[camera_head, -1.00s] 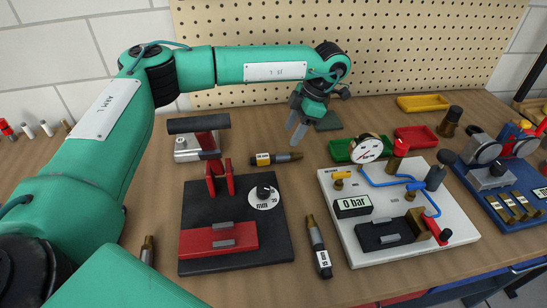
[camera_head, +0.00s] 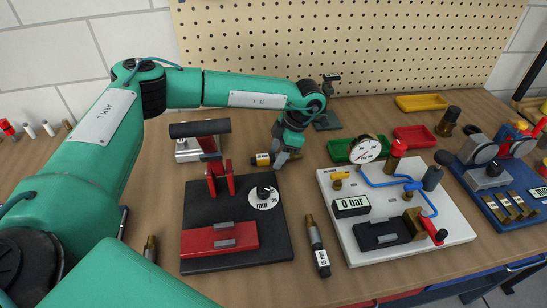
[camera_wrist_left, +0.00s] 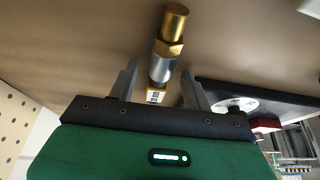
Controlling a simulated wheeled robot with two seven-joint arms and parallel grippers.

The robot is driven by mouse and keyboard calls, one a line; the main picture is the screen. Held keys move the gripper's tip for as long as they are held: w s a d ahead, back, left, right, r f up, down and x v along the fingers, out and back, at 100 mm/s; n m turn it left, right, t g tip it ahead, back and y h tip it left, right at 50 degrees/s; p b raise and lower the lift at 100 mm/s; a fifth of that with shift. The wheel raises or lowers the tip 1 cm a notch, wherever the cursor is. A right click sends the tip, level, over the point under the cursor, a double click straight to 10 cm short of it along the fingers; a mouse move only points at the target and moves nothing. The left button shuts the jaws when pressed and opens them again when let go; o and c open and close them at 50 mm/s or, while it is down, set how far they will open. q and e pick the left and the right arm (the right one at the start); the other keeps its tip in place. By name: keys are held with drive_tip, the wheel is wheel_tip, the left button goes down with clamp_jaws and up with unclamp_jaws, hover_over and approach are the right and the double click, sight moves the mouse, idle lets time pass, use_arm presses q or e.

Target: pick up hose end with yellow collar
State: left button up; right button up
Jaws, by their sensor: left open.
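The hose end with the yellow collar (camera_head: 262,159) lies on the bench behind the black plate, partly hidden by my left gripper (camera_head: 282,158). In the left wrist view its brass fitting (camera_wrist_left: 173,24) points up in the picture, with a grey sleeve and a white label with yellow edges below it. My left gripper is open there (camera_wrist_left: 160,78), with one finger on each side of the hose end. I cannot tell whether either finger touches it. My right gripper is not in view.
A black plate with a red clamp and dial (camera_head: 190,252) stands just in front. Another hose end with a white collar (camera_head: 318,246) lies between it and the white gauge board (camera_head: 345,212). Green (camera_head: 340,150), red (camera_head: 415,140) and yellow (camera_head: 422,103) trays stand further right.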

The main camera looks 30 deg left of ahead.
use_arm(q)
clamp_jaws()
drive_tip(key=shift+r, duration=0.1)
